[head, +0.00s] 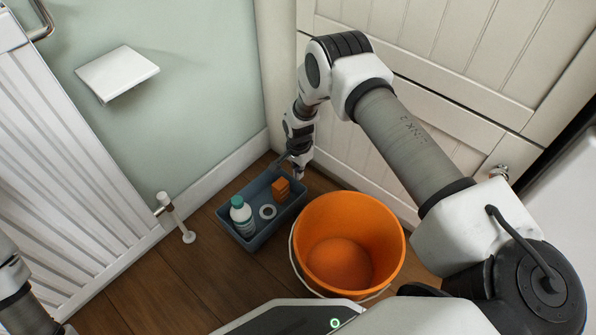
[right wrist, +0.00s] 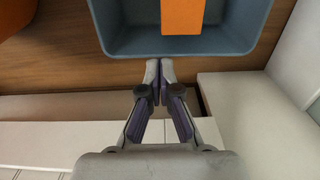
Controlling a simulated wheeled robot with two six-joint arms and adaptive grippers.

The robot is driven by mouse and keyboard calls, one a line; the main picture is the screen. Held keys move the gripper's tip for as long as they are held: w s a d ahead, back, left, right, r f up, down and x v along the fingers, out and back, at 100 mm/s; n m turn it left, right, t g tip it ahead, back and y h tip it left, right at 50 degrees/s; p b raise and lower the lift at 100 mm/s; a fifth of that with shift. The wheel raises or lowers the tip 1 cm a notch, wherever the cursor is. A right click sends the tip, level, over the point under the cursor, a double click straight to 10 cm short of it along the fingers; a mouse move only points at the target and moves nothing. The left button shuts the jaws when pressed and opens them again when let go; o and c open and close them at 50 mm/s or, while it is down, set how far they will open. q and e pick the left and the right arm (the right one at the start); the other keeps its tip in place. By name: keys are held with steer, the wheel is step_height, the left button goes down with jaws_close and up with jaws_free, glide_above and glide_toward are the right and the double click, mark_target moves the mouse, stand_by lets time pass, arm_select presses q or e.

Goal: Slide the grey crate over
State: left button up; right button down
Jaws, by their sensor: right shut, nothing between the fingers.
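The grey crate (head: 262,236) is a blue-grey open box on the wooden floor, near the corner by the wall and the door. It holds a white bottle with a teal cap (head: 241,214), a white ring (head: 268,211) and an orange block (head: 281,188). My right gripper (head: 298,173) is at the crate's far end, by the door. In the right wrist view my right gripper (right wrist: 159,62) is shut and empty, its tips close to the wall of the crate (right wrist: 180,47); I cannot tell whether they touch. My left gripper is out of view; only part of the left arm shows.
An orange bucket (head: 347,245) stands just right of the crate. A white radiator (head: 70,170) and a pipe with a valve (head: 175,217) are to the left. A panelled door (head: 440,70) is behind. Bare floor (head: 180,285) lies in front of the crate.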

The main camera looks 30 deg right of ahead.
step_height(320, 180, down, 4)
steer(key=shift+f+b, duration=0.1)
steer(key=shift+b, duration=0.8)
steer(key=shift+f, duration=0.45)
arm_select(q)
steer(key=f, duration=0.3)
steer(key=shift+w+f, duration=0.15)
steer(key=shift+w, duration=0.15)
arm_select(e)
steer(key=shift+a+r, duration=0.1)
steer(key=shift+r, duration=0.05)
